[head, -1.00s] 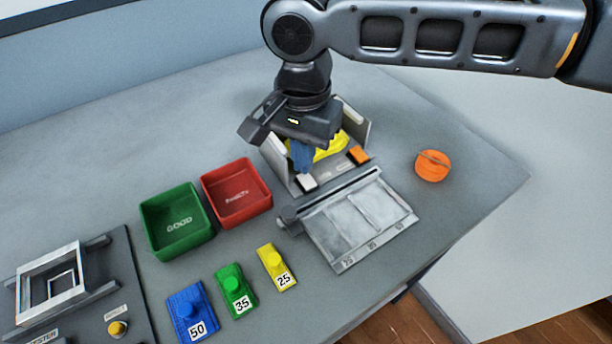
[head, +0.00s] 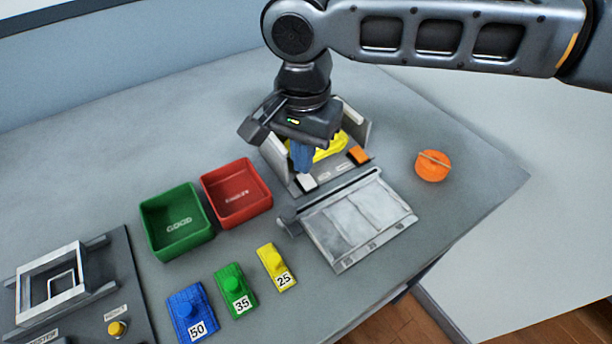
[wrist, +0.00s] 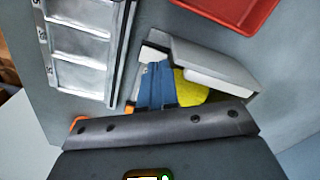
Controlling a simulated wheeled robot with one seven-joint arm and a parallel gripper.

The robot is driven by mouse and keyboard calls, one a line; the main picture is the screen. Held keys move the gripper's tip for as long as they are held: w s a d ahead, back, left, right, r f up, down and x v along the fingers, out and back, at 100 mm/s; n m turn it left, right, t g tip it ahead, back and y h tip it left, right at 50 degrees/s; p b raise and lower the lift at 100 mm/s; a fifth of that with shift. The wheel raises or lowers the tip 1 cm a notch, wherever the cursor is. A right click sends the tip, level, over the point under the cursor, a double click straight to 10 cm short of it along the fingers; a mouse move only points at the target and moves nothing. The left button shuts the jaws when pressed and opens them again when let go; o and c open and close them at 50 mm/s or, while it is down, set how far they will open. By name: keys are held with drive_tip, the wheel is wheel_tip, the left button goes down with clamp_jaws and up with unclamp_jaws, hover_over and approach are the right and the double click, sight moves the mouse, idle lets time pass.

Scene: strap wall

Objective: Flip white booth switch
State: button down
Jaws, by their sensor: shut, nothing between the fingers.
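The booth is a small grey open box (head: 275,158) with pale side walls and a yellow inside; one wall shows in the wrist view (wrist: 215,68). Its white switch (head: 307,182) sits at the front left corner, and an orange switch (head: 358,155) sits at the front right. My gripper (head: 303,170) points down into the booth with its blue fingers shut and empty, just behind the white switch. In the wrist view the blue fingers (wrist: 153,80) end close to the white switch (wrist: 150,54). I cannot tell whether they touch it or which way it is tilted.
A grey panel with pale plates (head: 360,220) lies in front of the booth. Red (head: 258,210) and green (head: 155,245) bins stand to the left. Blue, green and yellow numbered blocks (head: 270,262) stand nearer. An orange round object (head: 432,168) is at the right.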

drive_tip(key=shift+f, duration=0.85)
idle(0.5)
wheel_tip(320, 180, up, 8)
drive_tip(key=p, duration=0.8)
idle(0.4)
